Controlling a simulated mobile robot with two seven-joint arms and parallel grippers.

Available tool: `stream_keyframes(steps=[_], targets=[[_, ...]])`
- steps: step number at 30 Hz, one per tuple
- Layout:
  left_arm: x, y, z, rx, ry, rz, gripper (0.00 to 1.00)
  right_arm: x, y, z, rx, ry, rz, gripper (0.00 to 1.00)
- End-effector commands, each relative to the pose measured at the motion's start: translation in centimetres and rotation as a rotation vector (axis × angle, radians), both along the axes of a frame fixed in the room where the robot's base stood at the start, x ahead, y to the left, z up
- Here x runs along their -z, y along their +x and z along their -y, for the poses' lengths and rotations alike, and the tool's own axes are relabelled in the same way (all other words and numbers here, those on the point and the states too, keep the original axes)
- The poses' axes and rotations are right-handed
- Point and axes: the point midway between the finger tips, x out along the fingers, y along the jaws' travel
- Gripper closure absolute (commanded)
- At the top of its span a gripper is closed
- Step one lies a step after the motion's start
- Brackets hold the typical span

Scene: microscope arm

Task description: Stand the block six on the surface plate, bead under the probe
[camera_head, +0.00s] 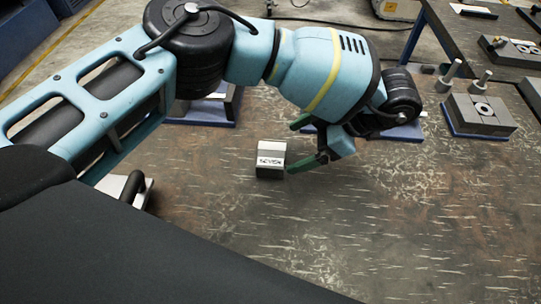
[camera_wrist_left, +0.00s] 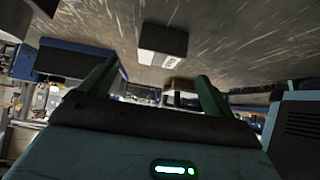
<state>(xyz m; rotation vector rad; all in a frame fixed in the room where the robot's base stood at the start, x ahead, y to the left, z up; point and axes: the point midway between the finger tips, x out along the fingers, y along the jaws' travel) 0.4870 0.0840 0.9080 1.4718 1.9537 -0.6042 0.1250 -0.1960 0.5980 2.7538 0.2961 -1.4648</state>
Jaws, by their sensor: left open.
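A small block (camera_head: 270,160) stands on the worn table. It has a grey top and a white label with dark lettering that seems to read "SEVEN". A labelled block (camera_wrist_left: 163,45) shows above the fingers in the left wrist view, apart from them. My left gripper (camera_head: 308,142) is open and empty, its dark green fingers just right of the block in the head view. Its spread fingers (camera_wrist_left: 156,84) also show in the left wrist view. I cannot make out a block six, a bead or a probe. I cannot tell which thing is the surface plate. My right gripper is not in view.
A grey fixture with a ring and posts (camera_head: 480,114) stands on a blue base at the right. Another blue base (camera_head: 402,134) is partly hidden behind my left wrist. A pale item with a black handle (camera_head: 130,190) sits below my left arm. The table's front right is clear.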

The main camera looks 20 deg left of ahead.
Motion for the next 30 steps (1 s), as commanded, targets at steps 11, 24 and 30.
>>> stream_keyframes(steps=[11, 24, 30], targets=[[1.8, -0.5, -1.6, 0.000, -0.002, -0.004, 0.11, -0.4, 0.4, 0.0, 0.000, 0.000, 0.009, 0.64], [5.2, -1.5, -4.5, 0.001, -0.003, -0.001, 0.11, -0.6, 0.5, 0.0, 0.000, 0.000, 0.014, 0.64], [5.2, -1.5, -4.5, 0.001, -0.002, -0.002, 0.11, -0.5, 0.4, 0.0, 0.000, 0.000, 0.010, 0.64]])
